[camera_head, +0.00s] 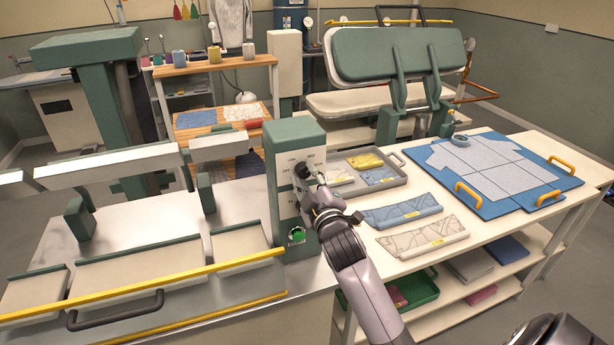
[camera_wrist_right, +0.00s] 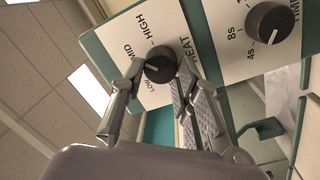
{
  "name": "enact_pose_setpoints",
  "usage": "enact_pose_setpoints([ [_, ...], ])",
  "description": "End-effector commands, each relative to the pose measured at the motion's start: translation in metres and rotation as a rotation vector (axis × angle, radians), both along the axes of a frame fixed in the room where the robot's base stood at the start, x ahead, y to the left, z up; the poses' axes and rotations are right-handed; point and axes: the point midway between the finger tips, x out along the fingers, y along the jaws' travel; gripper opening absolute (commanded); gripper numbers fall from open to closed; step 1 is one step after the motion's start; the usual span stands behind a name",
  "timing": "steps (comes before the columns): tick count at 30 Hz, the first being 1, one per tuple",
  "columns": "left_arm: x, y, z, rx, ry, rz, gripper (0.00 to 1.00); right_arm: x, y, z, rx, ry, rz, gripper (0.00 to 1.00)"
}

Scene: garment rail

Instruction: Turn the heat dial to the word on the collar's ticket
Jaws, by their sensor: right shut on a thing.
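The heat dial (camera_wrist_right: 160,65) is a black knob on a white plate marked LOW, MID and HIGH. Its white mark points left in the right wrist view, roughly towards MID. My right gripper (camera_wrist_right: 158,82) is shut on the dial, one finger on each side. In the head view this gripper (camera_head: 311,181) is at the upper front of the green control box (camera_head: 296,136) and partly hides the dial. Folded fabric pieces, one blue (camera_head: 402,211) and one pale (camera_head: 422,238), carry yellow tickets too small to read. I cannot tell which is the collar.
A time dial (camera_wrist_right: 270,22) sits beside the heat dial. A green button (camera_head: 297,235) is low on the box. The press with yellow rails (camera_head: 150,283) stands left. A grey tray (camera_head: 398,181) and a blue board (camera_head: 555,180) lie on the right-hand table.

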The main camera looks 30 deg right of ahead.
Motion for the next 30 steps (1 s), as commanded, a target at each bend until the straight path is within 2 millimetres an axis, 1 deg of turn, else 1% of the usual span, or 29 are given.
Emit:
enact_pose_setpoints([
  [9, 0.000, 0.000, 0.013, 0.000, 0.000, 0.000, 0.40, 0.000, 0.000, 0.001, 0.293, -0.066, -0.001, 0.01],
  [18, 0.000, 0.000, 0.022, 0.000, 0.000, 0.000, 0.40, 0.000, 0.000, 0.001, 0.526, -0.122, -0.001, 0.01],
  [24, 0.000, 0.000, 0.026, 0.000, 0.001, 0.000, 0.40, 0.000, 0.000, 0.001, 0.630, -0.147, -0.002, 0.01],
  [30, 0.000, 0.000, 0.028, 0.000, 0.001, 0.000, 0.40, 0.000, 0.000, 0.000, 0.687, -0.160, 0.000, 0.01],
])
